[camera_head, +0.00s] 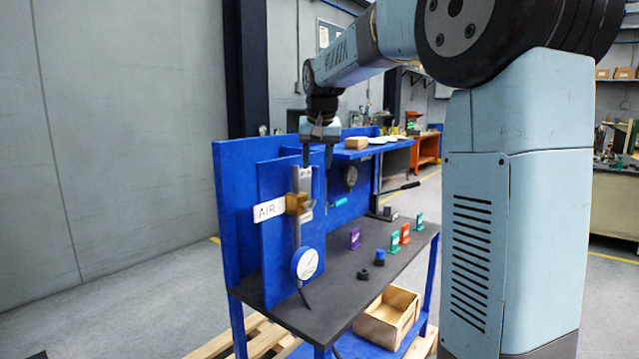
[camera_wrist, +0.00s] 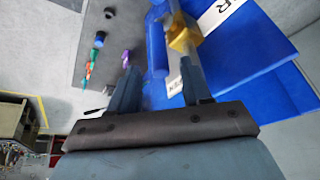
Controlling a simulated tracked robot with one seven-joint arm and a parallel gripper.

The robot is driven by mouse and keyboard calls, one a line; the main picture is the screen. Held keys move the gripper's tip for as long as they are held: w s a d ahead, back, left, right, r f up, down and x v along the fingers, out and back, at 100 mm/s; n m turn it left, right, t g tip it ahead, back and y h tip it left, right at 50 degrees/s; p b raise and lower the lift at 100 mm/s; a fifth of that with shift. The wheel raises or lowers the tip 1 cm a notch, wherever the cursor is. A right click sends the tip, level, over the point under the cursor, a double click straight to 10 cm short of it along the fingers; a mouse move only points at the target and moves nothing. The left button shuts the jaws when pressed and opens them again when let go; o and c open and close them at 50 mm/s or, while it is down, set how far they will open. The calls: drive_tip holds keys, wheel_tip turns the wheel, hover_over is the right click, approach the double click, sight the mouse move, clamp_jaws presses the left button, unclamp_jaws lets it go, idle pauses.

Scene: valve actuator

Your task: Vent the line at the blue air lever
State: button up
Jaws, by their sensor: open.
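The blue air lever (camera_wrist: 157,45) shows in the wrist view as a rounded blue bar beside the brass valve body (camera_wrist: 183,40). In the head view the valve body (camera_head: 297,204) sits on a vertical pipe next to the white AIR sign (camera_head: 268,210); the lever is hard to pick out there against the blue panel. My gripper (camera_head: 317,160) points down above the valve. In the wrist view my gripper (camera_wrist: 158,70) is open, and the lever's near end appears between the two fingers. I cannot tell if either finger touches it.
A round gauge (camera_head: 306,263) is low on the same pipe. A blue shelf (camera_head: 345,152) with small items is just right of my gripper. A second gauge (camera_head: 350,176) and a teal-handled lever (camera_head: 337,202) are behind. Several coloured tags stand on the dark benchtop (camera_head: 330,300).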

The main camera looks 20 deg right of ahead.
sight(315, 182)
drive_tip(key=x, duration=0.7)
drive_tip(key=shift+w+f, duration=0.1)
drive_tip(key=shift+f, duration=0.15)
drive_tip(key=shift+c, duration=0.3)
clamp_jaws()
